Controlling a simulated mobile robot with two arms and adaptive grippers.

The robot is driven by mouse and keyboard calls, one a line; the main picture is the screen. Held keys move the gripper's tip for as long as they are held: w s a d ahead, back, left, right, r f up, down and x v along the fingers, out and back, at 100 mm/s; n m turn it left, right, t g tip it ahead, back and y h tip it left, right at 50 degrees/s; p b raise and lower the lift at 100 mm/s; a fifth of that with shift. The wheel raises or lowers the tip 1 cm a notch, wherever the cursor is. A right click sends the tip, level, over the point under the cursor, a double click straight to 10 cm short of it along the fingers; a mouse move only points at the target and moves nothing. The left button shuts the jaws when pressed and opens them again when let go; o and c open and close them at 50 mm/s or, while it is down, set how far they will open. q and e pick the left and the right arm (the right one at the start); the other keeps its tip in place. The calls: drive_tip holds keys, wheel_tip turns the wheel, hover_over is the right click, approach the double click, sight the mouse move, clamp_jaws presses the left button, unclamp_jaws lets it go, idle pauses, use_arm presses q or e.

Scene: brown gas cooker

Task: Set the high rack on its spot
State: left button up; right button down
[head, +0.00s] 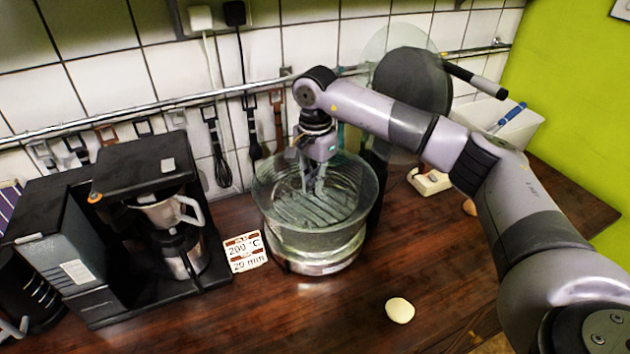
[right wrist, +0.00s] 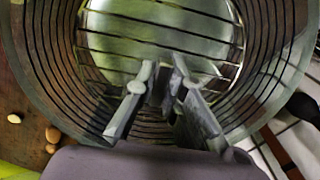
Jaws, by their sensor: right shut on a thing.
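The high rack (head: 318,212) shows as a grid of thin parallel bars inside the clear glass bowl (head: 268,215) of the cooker. Its bars also show in the right wrist view (right wrist: 130,45), over the pale bottom of the bowl. My right gripper (head: 314,190) reaches down into the bowl from above and is shut on the rack near the middle. In the right wrist view its two fingers (right wrist: 157,85) are close together. Whether the rack touches the bowl's bottom cannot be told through the glass. My left gripper is not in view.
A black coffee machine (head: 140,165) and a "200 °C, 20 min" card (head: 244,252) stand left of the bowl. A pale egg-shaped thing (head: 400,310) lies front right. The round glass lid (head: 410,90) stands behind. Utensils hang from a wall rail. The front counter is mostly clear.

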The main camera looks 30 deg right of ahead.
drive_tip(key=shift+f+b, duration=0.45)
drive_tip(key=shift+f, duration=0.2)
drive_tip(key=c, duration=1.6)
unclamp_jaws()
drive_tip(key=shift+r, duration=0.1)
wheel_tip(320, 180, up, 12)
drive_tip(key=shift+f, duration=0.1)
